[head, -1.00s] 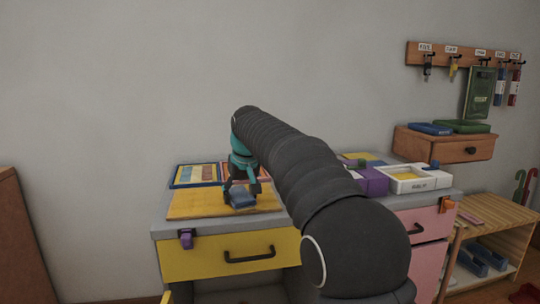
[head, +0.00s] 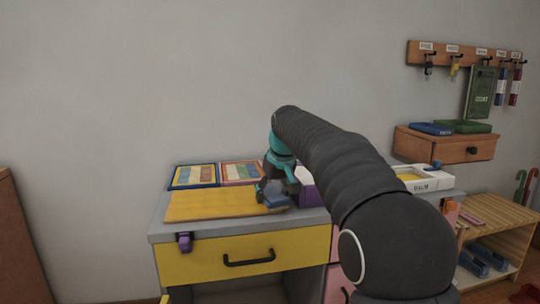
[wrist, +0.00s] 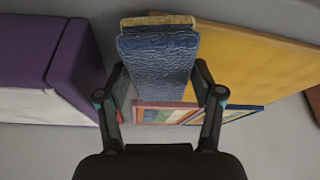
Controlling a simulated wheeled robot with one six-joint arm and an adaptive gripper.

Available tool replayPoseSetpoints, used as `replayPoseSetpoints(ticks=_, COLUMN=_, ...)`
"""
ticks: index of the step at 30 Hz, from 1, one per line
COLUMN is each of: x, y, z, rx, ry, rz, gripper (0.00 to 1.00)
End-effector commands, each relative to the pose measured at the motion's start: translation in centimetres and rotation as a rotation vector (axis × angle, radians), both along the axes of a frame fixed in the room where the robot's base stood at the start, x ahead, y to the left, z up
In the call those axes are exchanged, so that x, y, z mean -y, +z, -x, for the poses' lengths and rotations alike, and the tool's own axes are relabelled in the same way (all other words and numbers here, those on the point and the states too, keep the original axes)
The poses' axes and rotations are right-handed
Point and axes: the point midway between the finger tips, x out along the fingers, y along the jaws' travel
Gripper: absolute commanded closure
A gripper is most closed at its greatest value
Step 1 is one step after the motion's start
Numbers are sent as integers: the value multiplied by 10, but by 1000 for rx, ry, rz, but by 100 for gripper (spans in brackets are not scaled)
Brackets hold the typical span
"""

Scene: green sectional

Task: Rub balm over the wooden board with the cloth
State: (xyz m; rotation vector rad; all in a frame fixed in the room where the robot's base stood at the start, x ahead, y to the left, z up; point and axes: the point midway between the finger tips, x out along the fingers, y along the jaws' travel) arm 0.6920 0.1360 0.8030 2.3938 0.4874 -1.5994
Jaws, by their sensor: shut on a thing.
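My gripper (head: 275,188) is shut on a folded blue cloth (head: 276,203), which shows a yellowish-tan layer at its far end in the wrist view (wrist: 158,60). The yellow wooden board (head: 215,206) lies flat on the grey cabinet top. The cloth is at the board's right end, low over its edge; I cannot tell whether it touches. In the wrist view the board (wrist: 260,60) runs off to the right of the cloth. The white balm box (head: 428,183), with a yellow inside, stands to the right, partly hidden behind my arm.
Two framed colour cards (head: 193,176) lie behind the board. A purple box (wrist: 30,45) stands close beside the gripper, mostly hidden in the head view. A wall shelf is at right.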

Motion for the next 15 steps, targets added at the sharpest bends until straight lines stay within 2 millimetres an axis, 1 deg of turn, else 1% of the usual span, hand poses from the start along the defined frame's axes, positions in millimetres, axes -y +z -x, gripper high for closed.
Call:
replayPoseSetpoints(ticks=1, x=4, y=0, z=0, rx=-1, ry=-1, rz=0, gripper=62)
replayPoseSetpoints(ticks=2, x=3, y=7, z=0, rx=0, ry=0, rz=0, gripper=63)
replayPoseSetpoints(ticks=3, x=3, y=10, z=0, rx=-1, ry=1, rz=0, gripper=63)
replayPoseSetpoints(ticks=5, x=3, y=27, z=0, rx=2, ry=1, rz=0, gripper=63)
replayPoseSetpoints(ticks=11, x=5, y=39, z=0, rx=0, ry=-2, rz=0, gripper=63)
replayPoseSetpoints(ticks=15, x=5, y=52, z=0, rx=1, ry=-3, rz=-1, gripper=63)
